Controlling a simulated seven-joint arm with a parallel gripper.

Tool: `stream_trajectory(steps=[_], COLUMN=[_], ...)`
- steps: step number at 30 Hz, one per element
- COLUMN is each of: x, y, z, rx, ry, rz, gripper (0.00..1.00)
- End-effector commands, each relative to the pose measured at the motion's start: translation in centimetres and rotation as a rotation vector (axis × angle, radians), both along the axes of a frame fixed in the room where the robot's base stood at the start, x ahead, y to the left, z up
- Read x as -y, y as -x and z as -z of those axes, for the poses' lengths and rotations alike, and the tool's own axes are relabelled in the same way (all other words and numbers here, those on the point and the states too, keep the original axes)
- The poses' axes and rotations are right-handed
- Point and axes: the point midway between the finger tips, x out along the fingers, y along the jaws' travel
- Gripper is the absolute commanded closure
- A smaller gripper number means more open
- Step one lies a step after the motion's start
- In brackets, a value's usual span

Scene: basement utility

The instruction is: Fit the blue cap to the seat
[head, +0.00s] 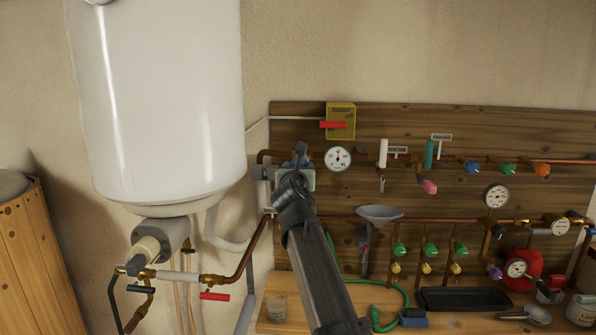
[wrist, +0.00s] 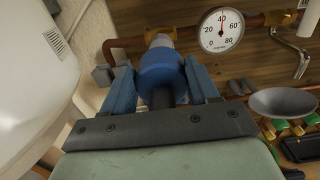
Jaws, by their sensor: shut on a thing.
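My gripper (wrist: 164,80) is shut on the blue cap (wrist: 161,70), which sits between its two blue fingers in the wrist view. Just beyond the cap is a metallic pipe fitting (wrist: 159,37), likely the seat, at the end of a copper pipe. The cap lines up with this fitting and overlaps its lower part in the picture, so I cannot tell whether they touch. In the head view my gripper (head: 299,160) is at the left end of the upper copper pipe, and my arm hides most of the cap and fitting.
A pressure gauge (wrist: 221,30) is close to the right of the fitting. The white tank (head: 160,100) stands to the left. A grey funnel (head: 379,213) and several coloured valve knobs are on the wooden board (head: 400,115). A black tray (head: 464,299) lies on the bench below.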

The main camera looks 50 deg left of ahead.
Motion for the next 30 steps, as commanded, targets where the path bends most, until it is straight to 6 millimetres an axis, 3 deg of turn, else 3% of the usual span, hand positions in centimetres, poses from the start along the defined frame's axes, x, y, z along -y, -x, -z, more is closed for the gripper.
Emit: stream_trajectory(steps=[19,30], x=[-3.1,-3.4], y=[-3.0,-3.4], z=[-0.1,0.0], rx=[0.0,0.0], ry=[0.0,0.0], rz=[0.0,0.0], gripper=[0.75,0.75])
